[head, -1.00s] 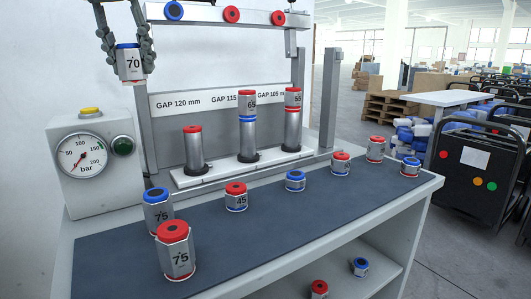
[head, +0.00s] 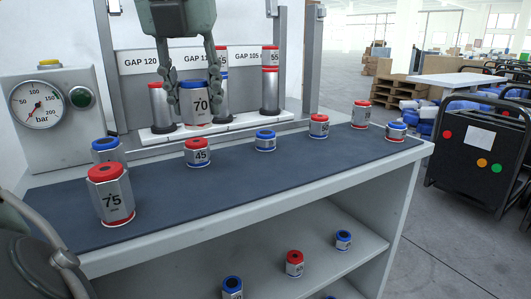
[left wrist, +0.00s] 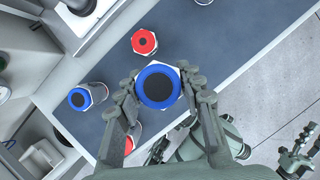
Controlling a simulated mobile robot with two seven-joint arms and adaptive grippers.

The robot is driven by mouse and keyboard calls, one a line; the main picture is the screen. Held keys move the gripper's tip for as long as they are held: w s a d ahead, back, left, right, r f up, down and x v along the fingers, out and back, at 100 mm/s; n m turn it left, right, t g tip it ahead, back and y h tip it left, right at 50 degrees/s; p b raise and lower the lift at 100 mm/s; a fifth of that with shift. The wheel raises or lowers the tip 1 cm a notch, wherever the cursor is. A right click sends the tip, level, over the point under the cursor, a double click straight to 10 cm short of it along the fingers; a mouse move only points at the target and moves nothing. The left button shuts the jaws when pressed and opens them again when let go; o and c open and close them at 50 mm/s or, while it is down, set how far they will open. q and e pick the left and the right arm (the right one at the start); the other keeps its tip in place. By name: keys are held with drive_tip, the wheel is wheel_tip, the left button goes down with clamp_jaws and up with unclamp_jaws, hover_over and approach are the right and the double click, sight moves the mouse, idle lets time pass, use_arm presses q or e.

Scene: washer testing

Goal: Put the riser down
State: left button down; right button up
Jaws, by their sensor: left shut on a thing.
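My left gripper (head: 194,92) is shut on the riser marked 70 (head: 201,106), a grey block with a blue top and red lower edge. It holds the riser upright, in front of the test rig in the head view. In the left wrist view the riser's blue ring top (left wrist: 158,86) sits between the fingers, over the bench mat (left wrist: 205,50). Its underside is hidden there. My other gripper shows partly at the lower left of the head view (head: 62,262); its finger opening is unclear.
Red-topped risers 75 (head: 112,200) and 45 (head: 197,153), a blue-topped riser (head: 265,141) and several others stand along the bench mat (head: 170,190). The rig (head: 105,60) and gauge box (head: 75,130) stand behind. Bare mat lies in front of riser 45.

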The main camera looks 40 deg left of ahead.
use_arm(q)
drive_tip(key=w+d+f, duration=0.1)
drive_tip(key=w, duration=0.1)
drive_tip(key=w+d+f, duration=0.1)
drive_tip(key=w+f, duration=0.1)
drive_tip(key=w, duration=0.1)
drive_tip(key=w+d+f, duration=0.1)
drive_tip(key=w+f, duration=0.1)
drive_tip(key=shift+w+d+f, duration=0.1)
drive_tip(key=shift+w+d, duration=0.3)
drive_tip(key=shift+w+f, duration=0.1)
drive_tip(key=shift+f, duration=0.15)
wheel_tip(320, 180, down, 3)
drive_tip(key=shift+f, duration=0.2)
use_arm(e)
drive_tip(key=shift+s+a+r+t, duration=0.1)
drive_tip(key=shift+a+r+t, duration=0.15)
drive_tip(key=shift+r, duration=0.35)
use_arm(q)
drive_tip(key=shift+f, duration=0.1)
drive_tip(key=shift+f+b, duration=0.1)
drive_tip(key=shift+b, duration=0.3)
use_arm(e)
drive_tip(key=shift+s+r+t, duration=0.15)
drive_tip(key=shift+r+t, duration=0.1)
drive_tip(key=shift+r, duration=0.15)
